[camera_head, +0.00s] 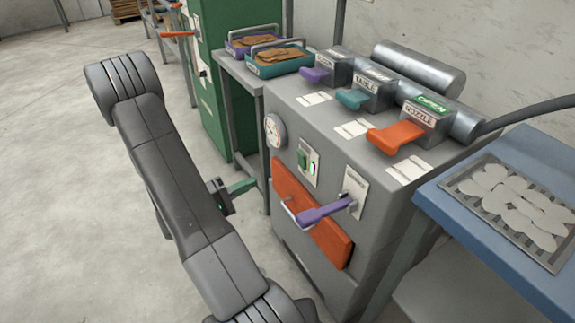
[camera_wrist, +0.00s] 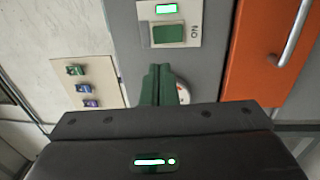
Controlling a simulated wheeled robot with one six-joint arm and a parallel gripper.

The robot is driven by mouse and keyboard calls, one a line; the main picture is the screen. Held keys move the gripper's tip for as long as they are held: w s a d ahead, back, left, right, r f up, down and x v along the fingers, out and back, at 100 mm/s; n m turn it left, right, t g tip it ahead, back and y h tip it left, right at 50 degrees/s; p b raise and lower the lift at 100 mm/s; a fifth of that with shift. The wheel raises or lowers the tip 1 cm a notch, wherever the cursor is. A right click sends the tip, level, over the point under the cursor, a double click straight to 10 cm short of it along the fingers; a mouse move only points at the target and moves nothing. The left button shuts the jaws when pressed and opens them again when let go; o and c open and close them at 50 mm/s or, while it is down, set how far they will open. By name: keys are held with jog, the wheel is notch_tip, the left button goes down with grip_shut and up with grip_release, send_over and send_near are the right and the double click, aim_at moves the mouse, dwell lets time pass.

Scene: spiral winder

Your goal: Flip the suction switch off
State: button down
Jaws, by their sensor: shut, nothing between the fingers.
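A pale switch plate (camera_head: 308,162) on the grey machine's front carries a green rocker and a lit green lamp. In the wrist view the plate (camera_wrist: 168,22) shows the green rocker (camera_wrist: 168,34), the lit lamp and an "ON" label, seen turned over. I cannot read "suction" on it. A purple lever (camera_head: 325,212) sticks out from another plate, whose label is too small to read. My gripper (camera_head: 246,186), with green fingers, is in front of the machine, left of and below the switch plate. In the wrist view its fingers (camera_wrist: 160,72) are together, empty, and apart from the rocker.
An orange drawer front (camera_head: 310,212) with a metal handle is below the switch. A round gauge (camera_head: 275,131) is at its upper left. Purple, teal and orange levers (camera_head: 396,136) sit on top. A blue table (camera_head: 505,255) with a tray stands right. Open floor lies left.

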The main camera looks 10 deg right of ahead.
aim_at(300, 157)
jog(key=b+x, duration=0.3)
jog(key=x, duration=1)
jog(key=shift+w+d, duration=0.1)
jog(key=shift+d, duration=0.2)
jog(key=shift+w+d+r, duration=0.1)
jog(key=shift+d, duration=0.1)
jog(key=shift+d+r+p, duration=0.2)
jog(key=shift+r+p, duration=0.2)
jog(key=shift+p, duration=0.6)
jog(key=shift+f, duration=0.3)
jog(key=shift+a+r+y, duration=0.1)
jog(key=shift+y, duration=0.2)
